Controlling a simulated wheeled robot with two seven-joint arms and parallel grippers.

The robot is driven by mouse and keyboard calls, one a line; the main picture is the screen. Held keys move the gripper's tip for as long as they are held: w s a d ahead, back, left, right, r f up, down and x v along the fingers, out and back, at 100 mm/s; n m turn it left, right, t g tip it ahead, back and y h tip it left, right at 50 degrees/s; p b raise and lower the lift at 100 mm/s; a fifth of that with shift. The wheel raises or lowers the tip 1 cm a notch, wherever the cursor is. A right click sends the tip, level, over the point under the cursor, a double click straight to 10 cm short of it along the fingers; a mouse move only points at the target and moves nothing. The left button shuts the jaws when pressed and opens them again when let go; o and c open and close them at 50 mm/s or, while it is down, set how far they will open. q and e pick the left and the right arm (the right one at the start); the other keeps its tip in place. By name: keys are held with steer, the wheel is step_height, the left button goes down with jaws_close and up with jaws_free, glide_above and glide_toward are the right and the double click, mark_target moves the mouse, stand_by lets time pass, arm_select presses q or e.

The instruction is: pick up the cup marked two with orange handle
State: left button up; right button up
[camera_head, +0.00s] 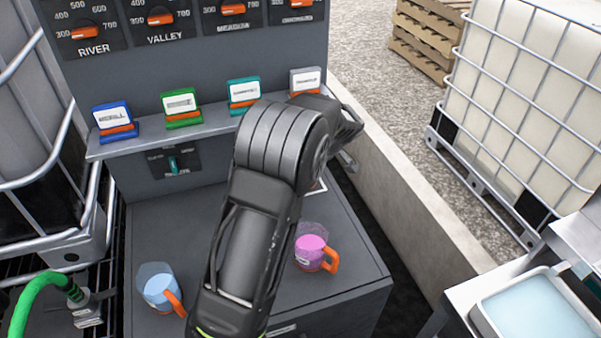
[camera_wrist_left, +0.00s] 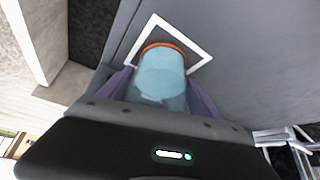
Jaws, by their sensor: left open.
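A clear cup with pale blue content (camera_wrist_left: 162,75) and an orange part along its far edge shows in the left wrist view, within a white square outline (camera_wrist_left: 198,45). My open left gripper (camera_wrist_left: 163,92) has one finger on each side of this cup; I cannot tell whether they touch it. In the head view my left arm hides this cup and most of the gripper. A cup with blue content and an orange handle (camera_head: 158,287) stands left of the arm. A cup with pink content and an orange handle (camera_head: 311,249) stands right of it. No number is readable.
A grey panel with orange dials (camera_head: 160,18) stands behind a shelf (camera_head: 150,143) of coloured label holders. A green hose (camera_head: 32,292) lies at left. A concrete curb (camera_head: 400,195) and caged tanks flank the counter. A tray of pale liquid (camera_head: 535,305) is at lower right.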

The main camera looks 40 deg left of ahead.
arm_select(q)
steer(key=c, duration=1.5)
steer(key=shift+c, duration=0.2)
steer(key=shift+r, duration=0.1)
steer(key=shift+r+p, duration=0.65)
steer(key=shift+r, duration=0.8)
steer(key=shift+d+r, duration=0.2)
steer(key=shift+r, duration=0.1)
steer(key=s+d+b, duration=0.1)
steer(key=d, duration=0.4)
steer(key=s+d+b, duration=0.1)
steer(key=d, duration=0.5)
steer(key=s+d+b, duration=0.1)
steer(key=d, duration=0.5)
steer(key=shift+s+d+f, duration=0.1)
steer(key=shift+s, duration=0.3)
